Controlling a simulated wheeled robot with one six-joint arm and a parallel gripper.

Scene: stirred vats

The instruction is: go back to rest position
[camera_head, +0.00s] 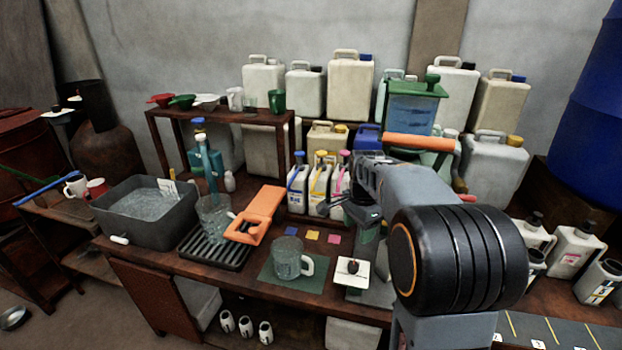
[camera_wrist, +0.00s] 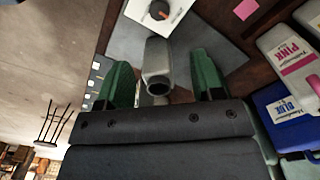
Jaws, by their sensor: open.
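My gripper (camera_head: 362,212) is in front of the small jugs above the bench, partly hidden by my own arm in the head view. In the wrist view its two green fingers (camera_wrist: 162,75) are spread apart. A grey spout-like piece (camera_wrist: 157,62) shows between the fingers, with a gap on both sides. What it belongs to is hidden. A white square plate with a dark knob (camera_head: 352,272) lies on the bench below; it also shows at the top of the wrist view (camera_wrist: 158,14).
Close to my gripper stand small jugs with coloured labels (camera_head: 320,190). A glass mug (camera_head: 290,258) stands on a green mat, beside an orange device (camera_head: 258,212). Large canisters (camera_head: 350,85) and a green-topped blue container (camera_head: 410,108) stand behind. A grey basin (camera_head: 110,225) is at left.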

